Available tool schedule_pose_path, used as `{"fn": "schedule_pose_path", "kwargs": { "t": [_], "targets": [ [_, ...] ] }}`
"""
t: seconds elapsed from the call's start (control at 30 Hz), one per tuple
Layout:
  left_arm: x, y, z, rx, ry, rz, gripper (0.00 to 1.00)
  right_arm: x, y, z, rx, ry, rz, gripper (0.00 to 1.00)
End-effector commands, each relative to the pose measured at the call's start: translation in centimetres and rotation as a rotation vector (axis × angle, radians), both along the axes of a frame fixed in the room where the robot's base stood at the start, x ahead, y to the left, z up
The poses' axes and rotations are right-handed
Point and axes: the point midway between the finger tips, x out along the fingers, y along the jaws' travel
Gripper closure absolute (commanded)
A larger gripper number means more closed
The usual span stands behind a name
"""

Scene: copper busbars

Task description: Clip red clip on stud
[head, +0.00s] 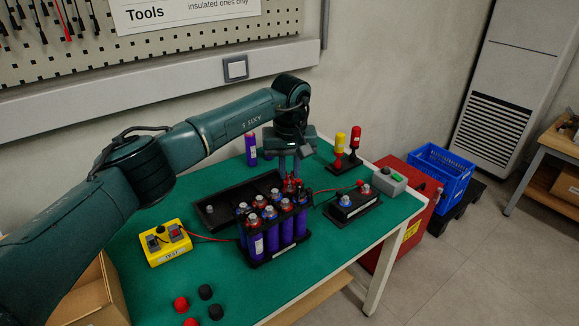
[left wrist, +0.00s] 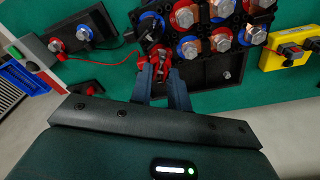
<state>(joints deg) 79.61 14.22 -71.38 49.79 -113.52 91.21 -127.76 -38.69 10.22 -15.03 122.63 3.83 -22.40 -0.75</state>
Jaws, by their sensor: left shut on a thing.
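The red clip (left wrist: 161,62) is between the fingertips of my left gripper (left wrist: 160,75), which is shut on it in the left wrist view. A red lead runs from it toward the black terminal block (left wrist: 96,24), which has a red-ringed and a blue-ringed stud. The clip is close to the far corner of the battery pack; I cannot tell whether it touches a stud. The pack of purple cells (head: 257,243) stands in a black holder, with silver studs and copper busbars on top. In the head view my left gripper (head: 290,178) points down behind the pack. My right gripper is not in view.
The terminal block (head: 353,207) and a grey button box (head: 388,181) are right of the pack. A yellow test box (head: 166,243) is left. A black tray (head: 222,208) lies behind the pack. Loose caps (head: 181,304) lie in front. Red and yellow-topped posts (head: 347,150) stand behind.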

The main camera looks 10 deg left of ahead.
Motion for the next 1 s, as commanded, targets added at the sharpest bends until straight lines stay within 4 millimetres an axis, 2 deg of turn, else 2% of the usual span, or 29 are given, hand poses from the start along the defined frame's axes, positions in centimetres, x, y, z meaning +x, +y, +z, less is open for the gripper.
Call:
{"fn": "schedule_pose_path", "kwargs": {
  "t": [0.67, 0.7, 1.0],
  "targets": [
    [-0.01, -0.02, -0.70, 0.000, 0.000, 0.000, 0.99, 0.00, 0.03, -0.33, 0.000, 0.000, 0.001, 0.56],
    [-0.01, -0.02, -0.70, 0.000, 0.000, 0.000, 0.80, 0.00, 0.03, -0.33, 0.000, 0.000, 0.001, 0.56],
    [-0.01, -0.03, -0.69, 0.000, 0.000, 0.000, 0.57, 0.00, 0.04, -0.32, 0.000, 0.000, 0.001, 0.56]
  ]
}}
